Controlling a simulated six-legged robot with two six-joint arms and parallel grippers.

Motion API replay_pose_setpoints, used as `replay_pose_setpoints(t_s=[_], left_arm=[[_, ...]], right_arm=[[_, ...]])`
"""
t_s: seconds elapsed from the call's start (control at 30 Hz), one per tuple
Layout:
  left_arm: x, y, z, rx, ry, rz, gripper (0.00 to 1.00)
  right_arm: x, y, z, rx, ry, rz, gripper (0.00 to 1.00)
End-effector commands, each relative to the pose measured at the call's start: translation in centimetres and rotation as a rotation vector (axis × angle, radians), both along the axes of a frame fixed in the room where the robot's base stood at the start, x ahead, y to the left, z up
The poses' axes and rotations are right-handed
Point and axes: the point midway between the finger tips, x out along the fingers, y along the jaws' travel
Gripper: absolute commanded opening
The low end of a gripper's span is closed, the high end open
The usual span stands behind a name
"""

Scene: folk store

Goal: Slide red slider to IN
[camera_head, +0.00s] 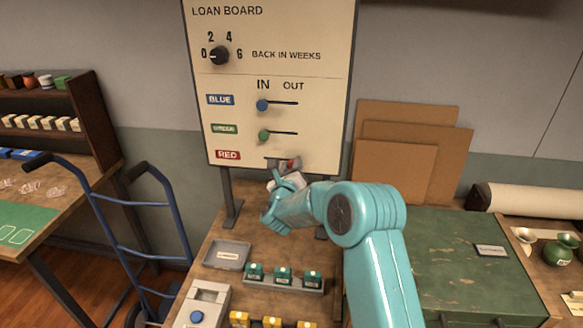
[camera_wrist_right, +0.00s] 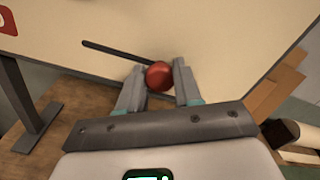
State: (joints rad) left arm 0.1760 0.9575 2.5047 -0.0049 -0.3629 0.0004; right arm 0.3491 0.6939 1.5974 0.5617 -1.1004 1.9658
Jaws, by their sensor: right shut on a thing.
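The loan board (camera_head: 230,85) stands upright with IN and OUT headings over its slider slots. The red slider (camera_wrist_right: 158,75) is a round red knob at the OUT end of the bottom slot, beside the RED label (camera_head: 228,155). In the right wrist view the dark slot (camera_wrist_right: 108,54) runs away to the knob's left. My right gripper (camera_wrist_right: 157,77) is shut on the knob, one finger on each side. In the head view my right gripper (camera_head: 287,173) partly hides the knob and slot. My left gripper is not in view.
The blue slider (camera_head: 262,105) and green slider (camera_head: 264,135) sit at IN, above the red row. The board's dark stand legs (camera_head: 230,200) rest on a wooden table. A grey tray (camera_head: 227,254) and small green blocks (camera_head: 283,275) lie in front. Cardboard sheets (camera_head: 395,172) lean to the right.

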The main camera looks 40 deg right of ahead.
Motion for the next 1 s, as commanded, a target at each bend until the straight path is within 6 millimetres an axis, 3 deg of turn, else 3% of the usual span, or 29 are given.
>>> replay_pose_setpoints(t_s=[1.0], left_arm=[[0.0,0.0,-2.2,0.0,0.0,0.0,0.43]], right_arm=[[4.6,3.7,-0.1,0.001,0.0,0.001,0.21]])
